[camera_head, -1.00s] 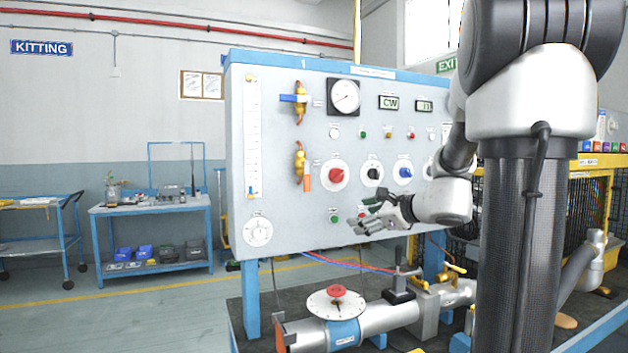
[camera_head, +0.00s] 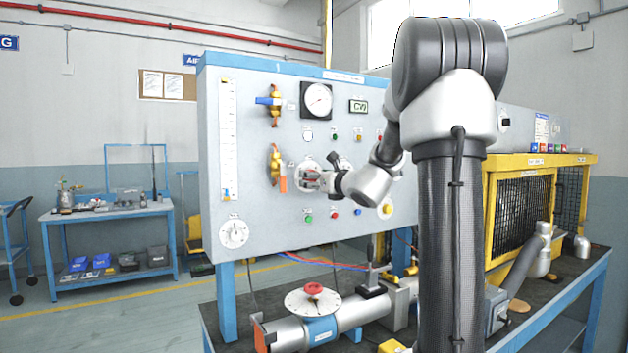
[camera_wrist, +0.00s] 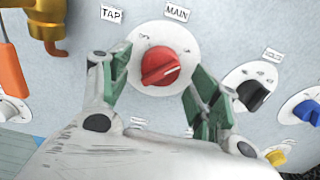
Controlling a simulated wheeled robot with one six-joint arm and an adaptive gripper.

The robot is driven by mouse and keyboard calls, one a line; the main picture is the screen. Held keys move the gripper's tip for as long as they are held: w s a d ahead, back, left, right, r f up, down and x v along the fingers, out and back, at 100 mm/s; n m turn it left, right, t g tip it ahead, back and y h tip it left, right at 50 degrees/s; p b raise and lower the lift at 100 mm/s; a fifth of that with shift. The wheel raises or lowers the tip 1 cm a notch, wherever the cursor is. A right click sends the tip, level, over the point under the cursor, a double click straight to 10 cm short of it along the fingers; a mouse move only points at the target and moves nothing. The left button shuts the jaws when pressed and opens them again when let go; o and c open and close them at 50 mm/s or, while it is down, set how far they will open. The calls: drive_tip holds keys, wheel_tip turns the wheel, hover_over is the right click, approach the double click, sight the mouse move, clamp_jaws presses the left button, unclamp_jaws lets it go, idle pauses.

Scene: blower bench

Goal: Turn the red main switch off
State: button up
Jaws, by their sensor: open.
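The red main switch (camera_wrist: 167,66) is a round red knob on a white plate (camera_wrist: 148,91), with a MAIN label (camera_wrist: 177,12) above it in the wrist view. A pale pointer line shows on its face, slanting toward the right. My gripper (camera_wrist: 163,88) is open, with one green-padded finger on each side of the knob. I cannot tell if the fingers touch it.
A black knob (camera_wrist: 253,95) sits close to the right finger, with a blue knob (camera_wrist: 306,110) beyond it. A yellow valve with an orange handle (camera_wrist: 10,70) is at the left. Small push buttons (camera_head: 333,213) sit below.

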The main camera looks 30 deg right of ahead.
drive_tip(key=shift+w, duration=0.6)
drive_tip(key=shift+c, duration=0.3)
drive_tip(key=c, duration=1)
drive_tip(key=shift+o, duration=0.3)
